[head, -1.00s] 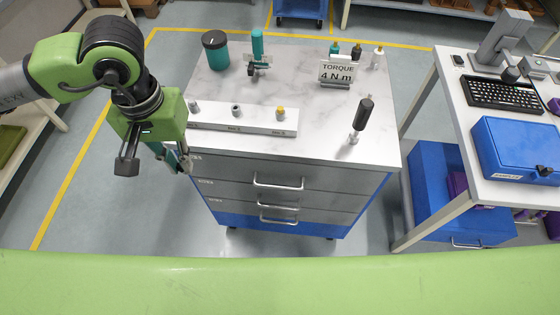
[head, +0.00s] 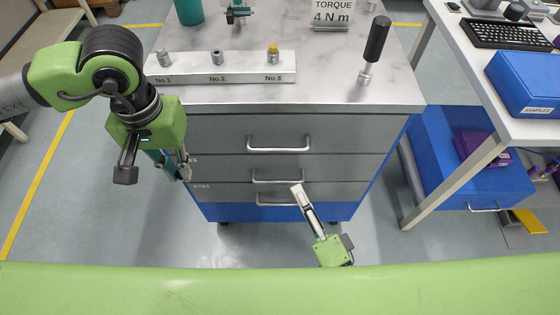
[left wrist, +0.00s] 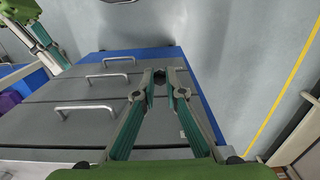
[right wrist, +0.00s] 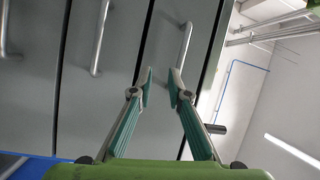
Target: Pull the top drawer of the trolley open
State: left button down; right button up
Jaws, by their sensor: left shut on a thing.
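The trolley's top drawer (head: 225,130) is a grey front with a silver bar handle (head: 278,145); it looks flush with the trolley. The handle also shows in the left wrist view (left wrist: 85,107) and the right wrist view (right wrist: 183,45). My right gripper (head: 297,188) is in front of the lower drawers, below the top handle. In the right wrist view its fingertips (right wrist: 161,84) are apart with nothing between them, close to the top handle's end. My left gripper (head: 182,172) hangs by the trolley's left side, shut on a small dark thing (left wrist: 159,76), mostly hidden by the fingers.
Two lower drawers have handles too (head: 278,180). On the trolley top stand a numbered white holder (head: 225,76), a torque sign (head: 331,12) and a black-handled screwdriver (head: 376,40). A table with a blue case (head: 525,75) is at right. The floor before the trolley is clear.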

aim_at(280, 148)
jog(key=shift+m+t, duration=0.6)
jog(key=shift+m, duration=0.3)
jog(key=w+a+r, duration=0.1)
jog(key=w, duration=0.2)
jog(key=w+a+r, duration=0.2)
jog(key=w, duration=0.1)
jog(key=w+a+r, duration=0.1)
jog(key=w+r, duration=0.1)
jog(key=w, duration=0.2)
jog(key=shift+w+a+r, duration=0.1)
jog(key=shift+a+r, duration=0.05)
jog(key=shift+a, duration=0.15)
jog(key=shift+c, duration=0.4)
grip_shut()
